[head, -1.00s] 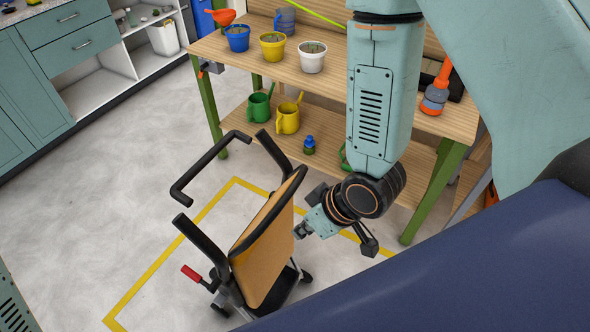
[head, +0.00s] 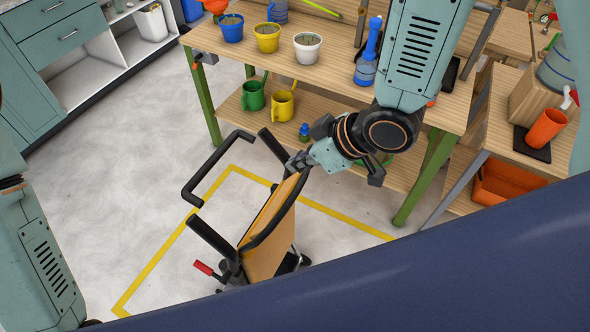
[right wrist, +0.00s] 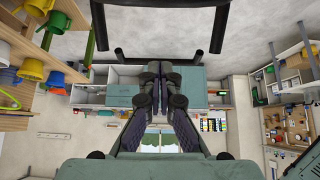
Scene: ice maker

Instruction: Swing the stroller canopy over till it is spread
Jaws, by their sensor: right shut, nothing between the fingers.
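The stroller stands on the floor in the head view, with a black U-shaped handle (head: 187,190) and two black side bars. A tan panel (head: 268,232) with a curved black rim (head: 275,222) stands steeply tilted on its right side; I cannot tell for sure whether this is the canopy. My right gripper (head: 293,163) is at the top end of this rim; whether it touches is unclear. In the right wrist view its fingers (right wrist: 160,68) are shut and empty, with dark stroller bars (right wrist: 220,25) beyond them. My left arm shows at the lower left, but its gripper is out of view.
A wooden workbench (head: 390,85) stands behind the stroller, with a white pot (head: 308,47) and other pots on top. A green watering can (head: 253,96) and a yellow one (head: 282,104) are on its lower shelf. Open floor lies left of the stroller, around yellow floor tape (head: 160,258).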

